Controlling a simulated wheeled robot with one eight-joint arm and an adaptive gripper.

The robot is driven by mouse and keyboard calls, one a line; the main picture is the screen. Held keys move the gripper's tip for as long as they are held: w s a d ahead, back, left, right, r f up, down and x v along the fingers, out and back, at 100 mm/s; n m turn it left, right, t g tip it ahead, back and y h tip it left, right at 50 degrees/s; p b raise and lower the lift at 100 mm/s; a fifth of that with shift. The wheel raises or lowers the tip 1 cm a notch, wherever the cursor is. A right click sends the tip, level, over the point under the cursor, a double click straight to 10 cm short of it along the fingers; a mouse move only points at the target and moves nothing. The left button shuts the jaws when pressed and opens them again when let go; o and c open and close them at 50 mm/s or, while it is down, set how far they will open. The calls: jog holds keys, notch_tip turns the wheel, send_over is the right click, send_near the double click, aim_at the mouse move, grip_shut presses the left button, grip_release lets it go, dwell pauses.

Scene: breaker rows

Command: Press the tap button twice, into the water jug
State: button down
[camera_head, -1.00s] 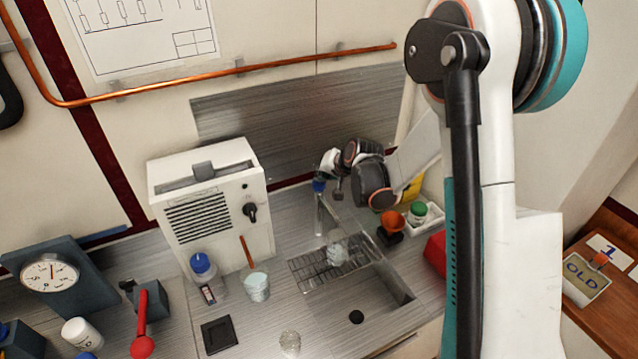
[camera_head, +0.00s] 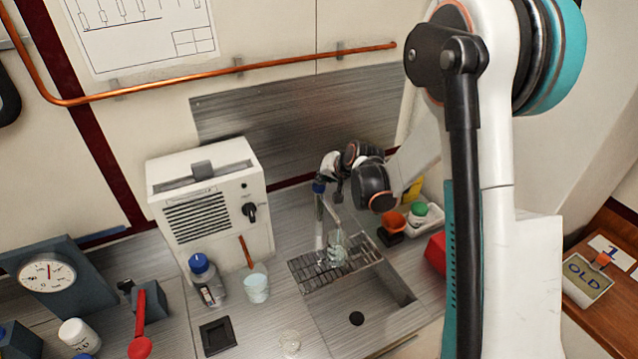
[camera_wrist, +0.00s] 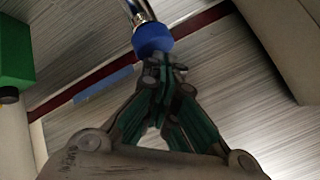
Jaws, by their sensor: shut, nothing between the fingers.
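The tap (camera_head: 320,215) stands behind the sink, and its blue button (camera_head: 319,187) is on top. The blue button (camera_wrist: 153,40) is also in the wrist view, right at my fingertips. My gripper (camera_wrist: 166,64) is shut and empty, with its tips at the button's lower edge; I cannot tell whether they touch it. In the head view my gripper is small beside the tap's top. A clear jug-like vessel (camera_head: 338,248) stands on the sink's wire rack below the tap. A pale slanted line runs between tap and vessel; I cannot tell whether it is water.
A white box with a vent (camera_head: 210,205) stands left of the tap. A blue-capped bottle (camera_head: 207,285) and a cup with a stirrer (camera_head: 256,288) are in front of it. An orange funnel-like item (camera_head: 392,222) stands right of the tap. The sink's front basin (camera_head: 365,300) is empty.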

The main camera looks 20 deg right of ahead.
dwell(0.6)
jog(key=shift+r+p, duration=0.65)
jog(key=shift+r, duration=0.5)
notch_tip(320, 180, up, 5)
jog(key=p, duration=0.2)
jog(key=shift+p, duration=0.3)
dwell(0.4)
